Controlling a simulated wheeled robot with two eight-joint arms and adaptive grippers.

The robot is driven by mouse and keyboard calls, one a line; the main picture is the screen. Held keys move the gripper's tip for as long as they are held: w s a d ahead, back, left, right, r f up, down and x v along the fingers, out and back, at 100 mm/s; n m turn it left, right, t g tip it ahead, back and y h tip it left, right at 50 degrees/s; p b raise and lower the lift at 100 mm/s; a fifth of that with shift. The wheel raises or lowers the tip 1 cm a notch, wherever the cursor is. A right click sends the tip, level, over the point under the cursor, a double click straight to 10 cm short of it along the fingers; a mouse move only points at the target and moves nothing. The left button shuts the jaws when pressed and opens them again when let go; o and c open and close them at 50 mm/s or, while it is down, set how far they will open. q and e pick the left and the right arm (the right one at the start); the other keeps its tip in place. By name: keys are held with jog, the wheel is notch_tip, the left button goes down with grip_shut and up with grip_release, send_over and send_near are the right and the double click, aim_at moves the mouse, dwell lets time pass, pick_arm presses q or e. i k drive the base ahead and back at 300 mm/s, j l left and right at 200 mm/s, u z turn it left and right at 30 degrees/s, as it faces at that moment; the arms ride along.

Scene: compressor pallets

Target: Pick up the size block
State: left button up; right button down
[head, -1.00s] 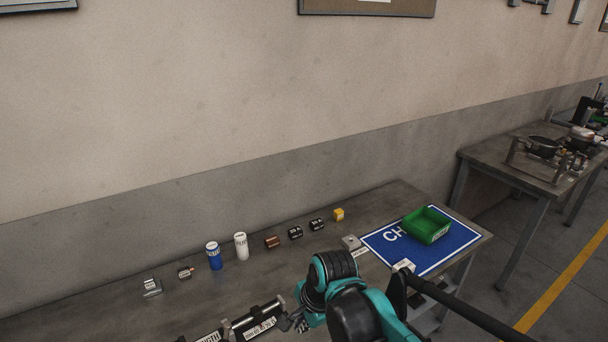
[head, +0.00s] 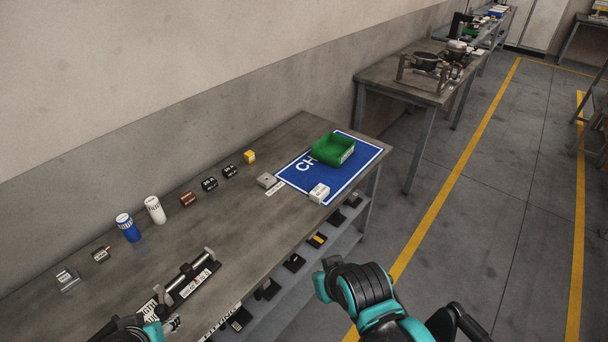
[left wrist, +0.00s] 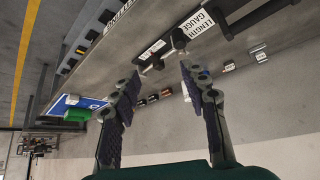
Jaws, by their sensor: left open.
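A small grey block (head: 267,180) sits by a white label strip (head: 275,188) at the left edge of the blue mat (head: 350,178). A white block (head: 319,193) with dark print stands on the mat's near corner. The lettering is too small to tell which is the size block. My left gripper (left wrist: 158,76) is open and empty, its two fingers spread in the left wrist view, with the table's gauge fixture (left wrist: 165,47) beyond them. In the head view only part of my left arm shows at the bottom left. My right arm shows at the bottom, its gripper out of view.
A green bin (head: 333,149) stands on the mat. The gauge fixture (head: 190,280) lies at the table's front edge. A blue can (head: 128,228), a white can (head: 155,210), several small dark blocks and a yellow block (head: 249,157) line the back. A lower shelf holds dark items.

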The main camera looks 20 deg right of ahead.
aim_at(319, 193)
jog(key=i+l+u, duration=0.15)
jog(key=l, duration=0.35)
jog(key=i+l+u, duration=0.2)
jog(key=l, duration=0.35)
jog(key=i+l+u, duration=0.15)
jog(key=l, duration=0.4)
jog(key=i+l+u, duration=0.2)
jog(key=l, duration=0.4)
jog(key=i+l+u, duration=0.15)
jog(key=l, duration=0.45)
jog(key=l+u, duration=0.2)
jog(key=l, duration=0.4)
